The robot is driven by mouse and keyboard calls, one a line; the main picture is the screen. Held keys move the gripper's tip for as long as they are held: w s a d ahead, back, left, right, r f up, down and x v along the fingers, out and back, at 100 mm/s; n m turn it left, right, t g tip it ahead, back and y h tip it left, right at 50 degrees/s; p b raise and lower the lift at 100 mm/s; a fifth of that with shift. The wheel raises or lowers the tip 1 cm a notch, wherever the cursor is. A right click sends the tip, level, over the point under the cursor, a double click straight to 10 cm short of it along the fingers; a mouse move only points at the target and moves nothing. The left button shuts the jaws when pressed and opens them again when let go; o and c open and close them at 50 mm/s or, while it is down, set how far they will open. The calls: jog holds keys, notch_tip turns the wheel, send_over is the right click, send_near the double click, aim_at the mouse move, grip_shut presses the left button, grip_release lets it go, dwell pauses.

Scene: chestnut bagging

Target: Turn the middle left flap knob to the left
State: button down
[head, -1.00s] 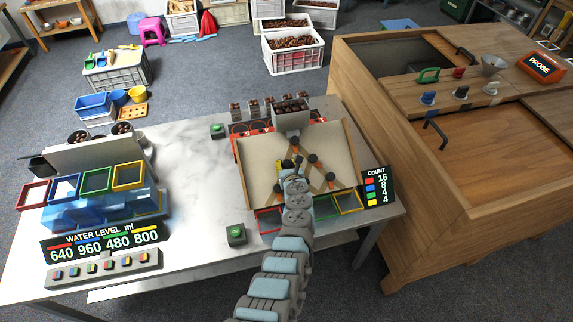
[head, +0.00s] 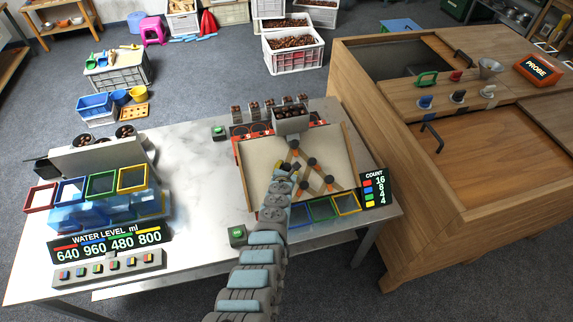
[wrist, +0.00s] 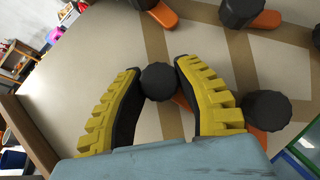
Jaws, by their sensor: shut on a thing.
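The flap board (head: 258,172) stands tilted on the marble table, with dark round knobs on orange flaps. My gripper (head: 281,167) is over its left half, and the arm covers part of the lower left. In the wrist view my gripper (wrist: 160,85) has its yellow and black fingers on both sides of the middle left flap knob (wrist: 158,82), shut on it. An orange flap shows partly behind the right finger, pointing to the lower right. The lower left knob (wrist: 267,110) is close to the right finger.
Other knobs are near, such as the middle right knob (head: 311,162) and the top knob (head: 294,152). A chestnut hopper (head: 291,121) is above the board. Colored bins, including a yellow one (head: 346,203), line its lower edge. A green button (head: 237,233) is left of the arm.

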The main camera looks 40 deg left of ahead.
jog(key=m+h, duration=0.2)
jog(key=m, duration=0.1)
jog(key=m+h+b, duration=0.1)
jog(key=m+h, duration=0.1)
jog(key=m, duration=0.2)
jog(key=shift+f, duration=0.15)
jog(key=shift+m+h+b, duration=0.8)
jog(key=shift+m, duration=0.2)
jog(key=shift+d+m, duration=0.1)
jog(key=shift+m, duration=0.2)
jog(key=shift+m+g+h+b, duration=0.3)
jog(key=shift+h+b, duration=0.1)
jog(key=shift+b, duration=0.2)
jog(key=shift+m+b, duration=0.4)
jog(key=shift+b, duration=0.1)
jog(key=shift+m+g+h, duration=0.3)
jog(key=shift+h, duration=0.1)
